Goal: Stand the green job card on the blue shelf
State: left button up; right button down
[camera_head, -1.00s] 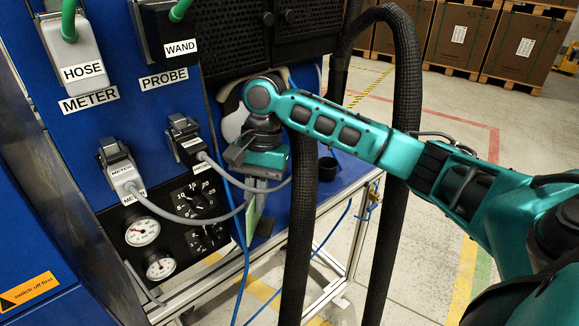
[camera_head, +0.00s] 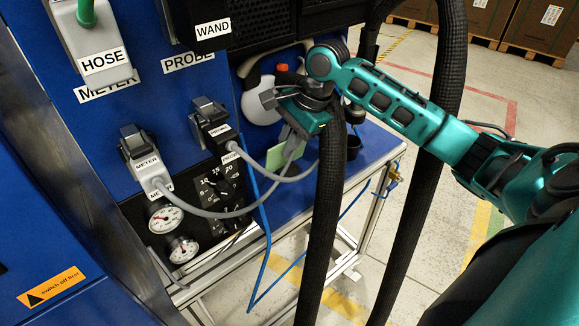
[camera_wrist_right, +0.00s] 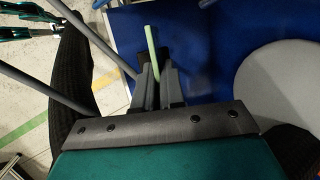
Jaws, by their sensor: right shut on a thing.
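The green job card (camera_head: 275,156) shows in the head view as a pale green piece just below my right gripper (camera_head: 292,147), partly hidden by the gripper and the grey cables. In the right wrist view the card (camera_wrist_right: 152,48) shows edge-on as a thin green strip, pinched between the fingers of my right gripper (camera_wrist_right: 157,80). The blue shelf (camera_head: 353,180) is the blue top of a metal-framed bench. It lies behind and below the card. The wrist view shows a blue surface (camera_wrist_right: 205,45) beyond the card. I cannot tell whether the card touches the shelf.
Two thick black hoses (camera_head: 327,220) hang in front of the shelf and beside my right arm. Grey cables run from the METER plug (camera_head: 146,165) and PROBE plug (camera_head: 214,131) past the gripper. A dark cup (camera_head: 353,147) and a white rounded part (camera_head: 259,103) stand near the gripper.

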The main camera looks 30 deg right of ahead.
aim_at(288, 169)
notch_tip(288, 169, down, 8)
jog(key=shift+r, duration=0.25)
jog(key=c, duration=1.2)
grip_release()
jog(key=shift+f, duration=0.1)
jog(key=v, duration=1.2)
jog(key=shift+w, duration=0.1)
